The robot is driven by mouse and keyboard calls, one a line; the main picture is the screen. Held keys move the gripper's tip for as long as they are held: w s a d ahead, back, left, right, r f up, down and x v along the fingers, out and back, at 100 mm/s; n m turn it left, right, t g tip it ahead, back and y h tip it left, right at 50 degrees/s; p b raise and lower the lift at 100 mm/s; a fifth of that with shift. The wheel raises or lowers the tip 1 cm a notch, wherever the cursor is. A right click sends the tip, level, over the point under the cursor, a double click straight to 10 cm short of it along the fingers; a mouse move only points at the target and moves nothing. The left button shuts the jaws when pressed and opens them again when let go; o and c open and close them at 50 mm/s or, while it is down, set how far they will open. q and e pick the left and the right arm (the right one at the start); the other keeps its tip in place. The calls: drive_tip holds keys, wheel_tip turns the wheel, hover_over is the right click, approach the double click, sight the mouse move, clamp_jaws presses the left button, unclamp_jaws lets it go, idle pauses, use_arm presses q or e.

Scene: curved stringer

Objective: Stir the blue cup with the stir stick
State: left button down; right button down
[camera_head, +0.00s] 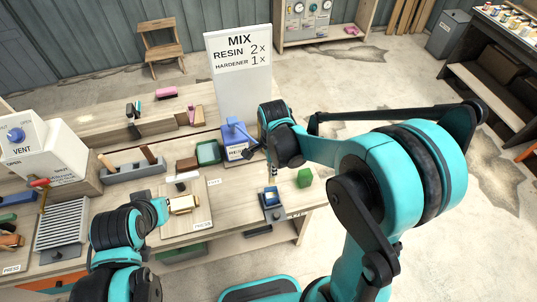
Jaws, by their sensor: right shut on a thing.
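The blue cup (270,190) appears as a small blue shape at the back of a dark blue tray (274,214) on the bench's right part. My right gripper (271,168) points down just above and behind this cup. It is shut on a slim thing that I take to be the stir stick; the stick itself is too small and dark to make out. I cannot tell whether its tip is in the cup. My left gripper (161,211) is low over the bench beside a pale board; its fingers are hidden by the arm.
A blue box (236,150) stands left of my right gripper, with a green bin (208,152) beside it. A white sign (240,85) stands behind. The pale board (186,222) holds a tan block.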

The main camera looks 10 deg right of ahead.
sight(272, 188)
drive_tip(key=shift+w+f, duration=0.1)
drive_tip(key=shift+w, duration=0.15)
drive_tip(key=shift+s+f+b, duration=0.4)
drive_tip(key=shift+b, duration=0.05)
drive_tip(key=shift+w+f+b, duration=0.25)
drive_tip(key=shift+f+b, duration=0.5)
drive_tip(key=shift+f, duration=0.35)
wheel_tip(272, 188, down, 2)
drive_tip(key=shift+s+b, duration=0.15)
drive_tip(key=shift+b, duration=0.65)
wheel_tip(272, 188, down, 8)
drive_tip(key=b, duration=0.7)
drive_tip(key=shift+f, duration=0.15)
